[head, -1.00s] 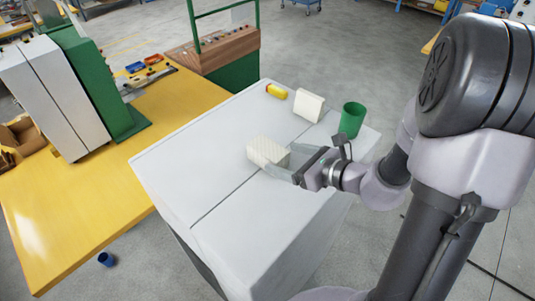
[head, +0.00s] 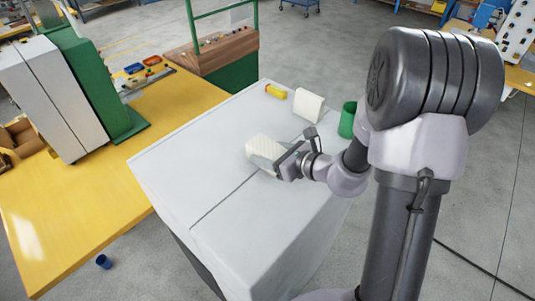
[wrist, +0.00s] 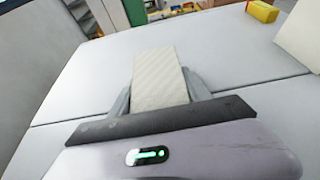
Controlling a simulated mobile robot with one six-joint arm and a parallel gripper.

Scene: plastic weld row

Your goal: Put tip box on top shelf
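A cream box with faint diagonal stripes (head: 264,148), which may be the tip box, rests on the white cabinet top. My gripper (head: 276,160) is low over that top, with the box between its fingers. In the wrist view the striped box (wrist: 158,80) stands between the two grey fingers (wrist: 160,96), one along each side. The fingers lie very close to its sides; whether they press on it I cannot tell. No top shelf can be made out for certain.
The white cabinet top (head: 190,165) also holds a plain cream block (head: 309,107), a yellow piece with a red end (head: 276,91) and a green cup (head: 347,120) near the arm. A yellow table (head: 75,215) adjoins at left. The cabinet's front part is clear.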

